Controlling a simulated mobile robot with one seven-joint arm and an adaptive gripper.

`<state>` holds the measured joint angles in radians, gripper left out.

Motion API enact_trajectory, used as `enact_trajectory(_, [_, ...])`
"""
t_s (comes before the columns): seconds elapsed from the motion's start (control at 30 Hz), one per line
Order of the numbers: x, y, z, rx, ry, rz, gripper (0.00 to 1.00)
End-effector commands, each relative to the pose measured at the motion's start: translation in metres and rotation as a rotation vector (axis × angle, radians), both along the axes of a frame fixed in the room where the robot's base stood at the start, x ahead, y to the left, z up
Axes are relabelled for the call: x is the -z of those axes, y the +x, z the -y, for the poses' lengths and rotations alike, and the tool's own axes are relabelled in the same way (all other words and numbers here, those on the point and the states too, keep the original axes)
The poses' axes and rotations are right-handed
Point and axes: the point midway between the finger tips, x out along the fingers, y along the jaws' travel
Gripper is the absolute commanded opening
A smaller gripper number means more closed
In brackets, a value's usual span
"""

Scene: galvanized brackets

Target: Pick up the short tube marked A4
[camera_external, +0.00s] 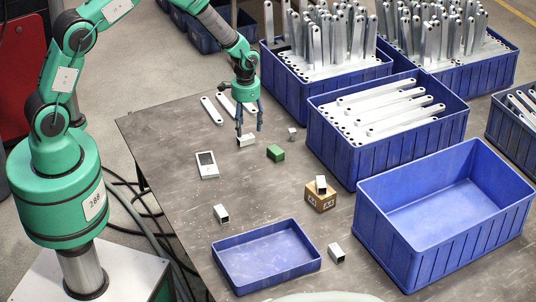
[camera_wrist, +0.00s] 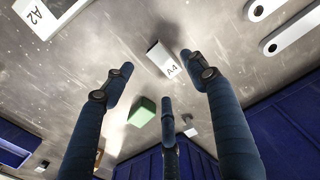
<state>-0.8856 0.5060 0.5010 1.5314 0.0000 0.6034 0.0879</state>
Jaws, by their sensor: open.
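The short tube marked A4 (camera_wrist: 163,58) is a small, pale square tube lying on the table, with its label facing the wrist camera. In the external view the tube (camera_external: 246,141) lies directly below my gripper (camera_external: 249,126). My gripper is open and empty, its fingers pointing down close above the tube. In the wrist view the blue fingers spread around the tube without visibly closing on it. The exact gap to the tube is hard to tell.
A green block (camera_external: 275,153), a small grey cube (camera_external: 292,133) and a white A2-marked piece (camera_wrist: 45,14) are nearby. Flat brackets (camera_external: 211,110) lie behind. Other short tubes (camera_external: 221,214) (camera_external: 336,253), a cardboard box (camera_external: 318,202), a shallow blue tray (camera_external: 265,280) and tall blue bins (camera_external: 390,165) stand around.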

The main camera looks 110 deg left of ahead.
Motion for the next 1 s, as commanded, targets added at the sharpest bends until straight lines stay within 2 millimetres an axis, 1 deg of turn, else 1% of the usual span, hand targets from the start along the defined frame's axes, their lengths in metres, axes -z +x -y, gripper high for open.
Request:
enact_trajectory(0.17, [0.001, 0.0, 0.0, 0.0, 0.0, 0.0, 0.57])
enact_trajectory(0.27, [0.006, 0.0, 0.0, 0.0, 0.0, 0.0, 0.57])
enact_trajectory(0.37, [0.015, 0.0, -0.001, 0.0, 0.0, 0.0, 0.57])
enact_trajectory(0.53, [0.036, -0.001, -0.002, 0.0, -0.001, -0.001, 0.57])
enact_trajectory(0.7, [0.05, 0.0, -0.002, 0.0, 0.0, 0.0, 0.57])
enact_trajectory(1.0, [0.052, 0.0, -0.002, 0.0, 0.001, 0.001, 0.57])
